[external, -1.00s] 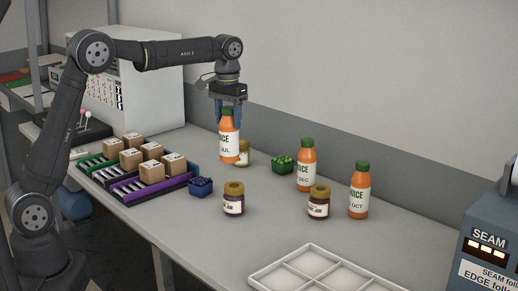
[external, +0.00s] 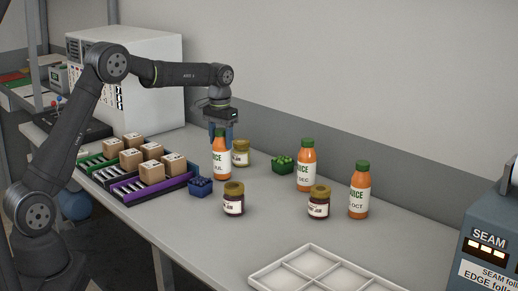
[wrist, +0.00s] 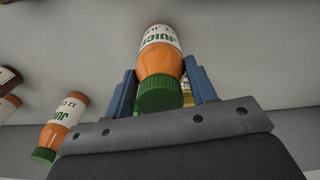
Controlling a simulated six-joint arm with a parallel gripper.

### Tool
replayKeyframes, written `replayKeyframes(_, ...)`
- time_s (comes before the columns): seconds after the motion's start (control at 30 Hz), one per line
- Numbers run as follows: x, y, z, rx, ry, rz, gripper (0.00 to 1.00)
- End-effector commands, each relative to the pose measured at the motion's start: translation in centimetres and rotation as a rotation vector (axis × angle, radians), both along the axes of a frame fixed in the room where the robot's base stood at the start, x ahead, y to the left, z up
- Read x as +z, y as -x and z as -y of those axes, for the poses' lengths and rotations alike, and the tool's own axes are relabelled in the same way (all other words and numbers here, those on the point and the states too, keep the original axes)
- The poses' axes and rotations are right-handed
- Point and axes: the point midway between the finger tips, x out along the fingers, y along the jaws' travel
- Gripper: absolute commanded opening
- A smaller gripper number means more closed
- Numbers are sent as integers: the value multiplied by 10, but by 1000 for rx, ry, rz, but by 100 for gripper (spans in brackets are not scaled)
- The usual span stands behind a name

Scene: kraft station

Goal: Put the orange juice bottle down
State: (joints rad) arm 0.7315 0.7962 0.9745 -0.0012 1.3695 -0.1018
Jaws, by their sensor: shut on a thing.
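The orange juice bottle (external: 221,160) has a green cap and a white label. It is upright at the left of the back group, and its base looks at or very near the table; I cannot tell whether it touches. My gripper (external: 221,132) points down from above and is shut on this bottle near its top. In the wrist view the bottle (wrist: 160,62) sits between the two blue fingers of my gripper (wrist: 162,92). Two more juice bottles stand to the right, one in the middle (external: 306,166) and one further right (external: 359,190).
A yellow-lidded jar (external: 241,153) stands close behind the held bottle. Dark jam jars stand in front (external: 233,199) and to the right (external: 319,203). A blue berry basket (external: 200,188) and a green basket (external: 283,166) are near. A white divided tray (external: 262,282) lies at front.

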Motion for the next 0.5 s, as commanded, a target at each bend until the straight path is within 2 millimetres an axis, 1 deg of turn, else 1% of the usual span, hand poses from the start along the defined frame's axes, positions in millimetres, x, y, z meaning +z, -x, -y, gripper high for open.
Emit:
replayKeyframes(0.37, -4, 0, 0, 0, 1, 2, 3)
replayKeyframes(0.4, -5, 0, 0, 0, 1, 1, 55)
replayKeyframes(0.5, -5, 0, 0, 0, 1, 1, 73)
